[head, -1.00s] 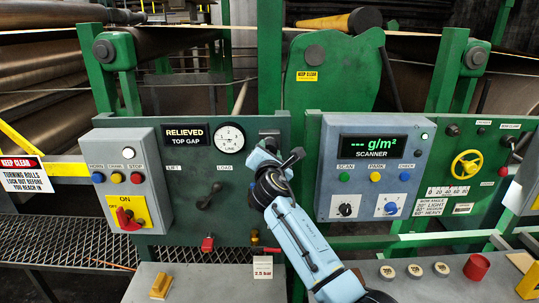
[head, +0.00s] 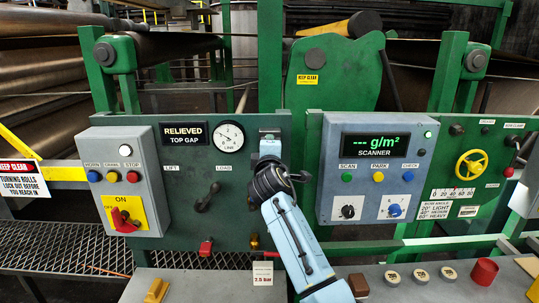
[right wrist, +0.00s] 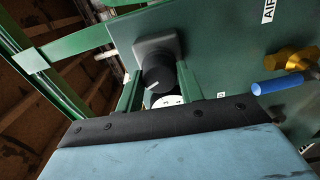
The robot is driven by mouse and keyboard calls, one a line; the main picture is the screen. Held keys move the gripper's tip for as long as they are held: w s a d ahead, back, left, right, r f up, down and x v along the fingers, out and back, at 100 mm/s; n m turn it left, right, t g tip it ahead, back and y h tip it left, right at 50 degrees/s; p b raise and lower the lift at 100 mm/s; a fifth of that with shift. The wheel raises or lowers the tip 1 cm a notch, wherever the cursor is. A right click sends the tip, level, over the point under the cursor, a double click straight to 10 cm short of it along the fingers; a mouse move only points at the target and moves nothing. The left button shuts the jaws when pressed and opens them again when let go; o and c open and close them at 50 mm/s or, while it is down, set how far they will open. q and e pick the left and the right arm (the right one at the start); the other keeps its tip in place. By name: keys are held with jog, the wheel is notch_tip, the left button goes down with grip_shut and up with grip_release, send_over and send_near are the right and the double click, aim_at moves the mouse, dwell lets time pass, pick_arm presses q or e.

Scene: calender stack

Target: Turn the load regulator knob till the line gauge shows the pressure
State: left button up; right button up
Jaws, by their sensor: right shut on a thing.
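The load regulator knob (right wrist: 157,73) is black with a white mark and sits on a grey square mount in the right wrist view. My right gripper (right wrist: 160,90) is shut on it, one finger on each side. The line gauge (head: 229,137) is a white round dial left of the gripper. Its needle is too small to read surely. A card (head: 262,274) below reads 2.5 bar. My left gripper is not in view.
A dark lever (head: 207,197) and a red-handled valve (head: 206,247) are on the same green panel. The scanner box (head: 372,168) stands right of my arm. A button box (head: 122,180) is at left. A blue-handled brass valve (right wrist: 280,84) is right of the gripper in the wrist view.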

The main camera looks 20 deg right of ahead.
jog(key=m+b, duration=0.4)
jog(key=m, duration=0.7)
jog(key=shift+b, duration=0.35)
jog(key=shift+m, duration=0.4)
jog(key=o, duration=1)
jog(key=shift+r, duration=0.2)
notch_tip(320, 180, up, 10)
jog(key=shift+f, duration=0.15)
